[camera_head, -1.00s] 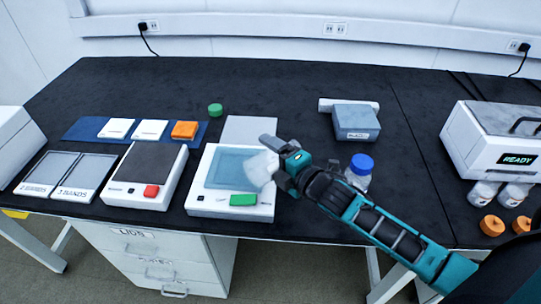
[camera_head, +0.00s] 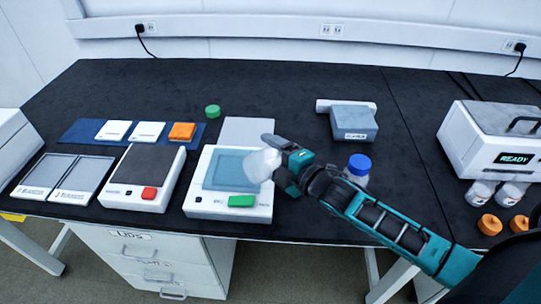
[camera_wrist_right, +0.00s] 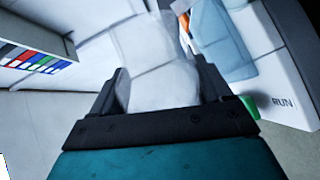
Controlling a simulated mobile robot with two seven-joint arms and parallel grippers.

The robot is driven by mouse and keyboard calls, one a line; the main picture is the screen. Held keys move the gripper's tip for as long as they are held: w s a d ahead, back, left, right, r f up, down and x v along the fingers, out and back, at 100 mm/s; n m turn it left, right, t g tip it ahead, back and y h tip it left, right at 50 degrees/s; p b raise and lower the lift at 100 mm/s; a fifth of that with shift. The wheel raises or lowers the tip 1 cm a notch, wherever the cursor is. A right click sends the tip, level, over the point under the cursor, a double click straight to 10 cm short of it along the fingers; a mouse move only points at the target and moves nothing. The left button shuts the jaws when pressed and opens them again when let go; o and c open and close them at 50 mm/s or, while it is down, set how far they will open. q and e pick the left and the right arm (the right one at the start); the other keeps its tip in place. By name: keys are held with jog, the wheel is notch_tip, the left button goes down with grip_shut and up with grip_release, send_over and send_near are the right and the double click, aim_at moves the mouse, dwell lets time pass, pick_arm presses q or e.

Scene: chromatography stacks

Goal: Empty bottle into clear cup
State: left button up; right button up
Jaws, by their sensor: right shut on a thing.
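My right gripper (camera_head: 280,163) is shut on a whitish, translucent bottle (camera_head: 263,165), tilted over the right edge of a white device. In the right wrist view the bottle (camera_wrist_right: 160,65) lies between the two dark fingers. A clear bluish square vessel (camera_head: 227,170) sits on top of the device, just left of the bottle; it looks like the clear cup. It also shows in the right wrist view (camera_wrist_right: 222,40), beside the bottle and apart from it. I cannot tell whether any liquid is flowing. My left gripper is not in view.
The device (camera_head: 205,205) has a green button (camera_head: 242,201). A similar device with a red button (camera_head: 149,193) stands to its left. A blue-capped bottle (camera_head: 359,166) stands just behind my right arm. A white "READY" machine (camera_head: 490,140) and orange caps (camera_head: 489,225) are at the right.

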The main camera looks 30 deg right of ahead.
jog(key=shift+r, duration=0.1)
jog(key=shift+d+m, duration=0.2)
jog(key=shift+m, duration=0.3)
jog(key=shift+w+d, duration=0.1)
jog(key=shift+d+m+y, duration=0.15)
jog(key=shift+m+y, duration=0.15)
jog(key=shift+m, duration=0.2)
jog(key=shift+a+r+n, duration=0.25)
jog(key=shift+a+n, duration=0.3)
jog(key=shift+n, duration=0.65)
jog(key=n, duration=0.1)
jog(key=r+n+h, duration=0.1)
jog(key=shift+s+a+r+n, duration=0.2)
jog(key=shift+a+r+n, duration=0.05)
jog(key=shift+a+n, duration=0.15)
